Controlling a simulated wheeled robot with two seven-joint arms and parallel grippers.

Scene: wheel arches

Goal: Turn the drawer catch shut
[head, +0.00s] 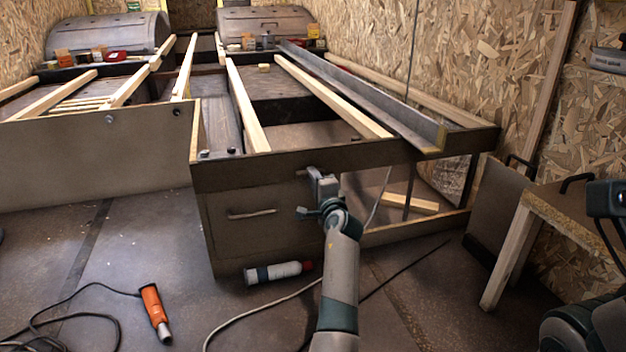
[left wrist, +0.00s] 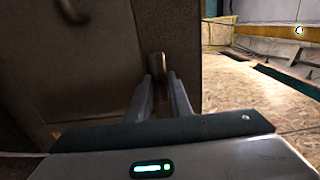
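The drawer front (head: 228,240) is a brown panel in the near end of the wooden frame, with a bar handle (head: 252,214). The handle also shows at the top of the left wrist view (left wrist: 74,10). The catch (left wrist: 157,64) is a small brown, rounded piece at the panel's right edge. My left gripper (head: 322,180) hides most of it in the head view. In the left wrist view, the left gripper's fingers (left wrist: 162,90) stand close together, one on each side of the catch. The drawer looks closed. My right gripper's fingers are not seen.
A beam (head: 300,163) runs just above the drawer. A red-capped bottle (head: 275,272) lies on the floor below it. An orange tool (head: 155,312) with a cable lies at front left. A wooden trestle (head: 505,260) and leaning panel stand at right. The floor before the drawer is mostly clear.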

